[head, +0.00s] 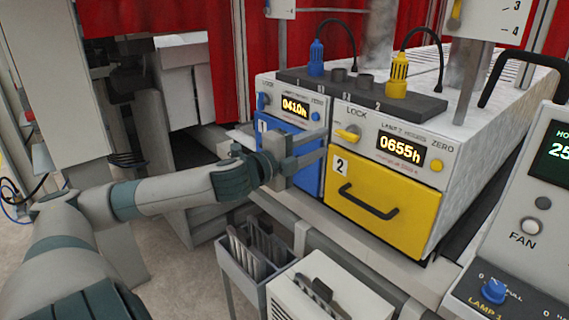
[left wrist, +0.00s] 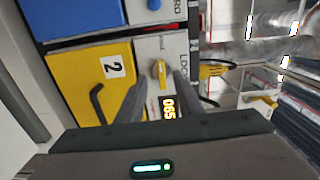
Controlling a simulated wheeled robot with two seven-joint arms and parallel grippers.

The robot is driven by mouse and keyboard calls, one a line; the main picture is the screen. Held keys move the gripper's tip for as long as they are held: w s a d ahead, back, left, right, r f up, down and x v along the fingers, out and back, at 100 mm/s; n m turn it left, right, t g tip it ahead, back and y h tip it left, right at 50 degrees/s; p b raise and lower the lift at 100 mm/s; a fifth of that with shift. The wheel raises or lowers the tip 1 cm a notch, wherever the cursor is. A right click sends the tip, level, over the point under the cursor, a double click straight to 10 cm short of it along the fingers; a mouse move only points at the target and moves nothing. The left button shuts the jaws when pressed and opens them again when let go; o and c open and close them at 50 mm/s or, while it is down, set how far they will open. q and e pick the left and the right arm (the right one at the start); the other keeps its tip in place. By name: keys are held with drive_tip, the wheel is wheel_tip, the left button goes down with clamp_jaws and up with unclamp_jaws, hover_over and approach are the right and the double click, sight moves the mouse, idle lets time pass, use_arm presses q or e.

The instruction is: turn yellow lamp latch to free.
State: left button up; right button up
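The yellow lamp latch (head: 348,134) is a small yellow knob under the word LOCK on the panel of lamp unit 2, left of its 0655h display (head: 400,147). It also shows in the left wrist view (left wrist: 160,72), between and just beyond my fingertips. My left gripper (head: 323,145) is in front of the panel, just left of the latch in the head view. Its two fingers are apart and nothing is between them; the left wrist view shows them open too (left wrist: 159,84). Contact with the latch cannot be made out. My right gripper is not in view.
Below the latch is a yellow drawer (head: 372,208) with a black handle. The blue lamp unit (head: 303,160) stands to the left. A bin of tools (head: 258,250) is below my left gripper. A fan and lamp console (head: 530,215) stands at the right.

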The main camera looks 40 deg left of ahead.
use_arm(q)
drive_tip(key=s, duration=1)
drive_tip(key=shift+s+a, duration=0.2)
drive_tip(key=shift+a, duration=0.05)
idle(0.4)
idle(0.5)
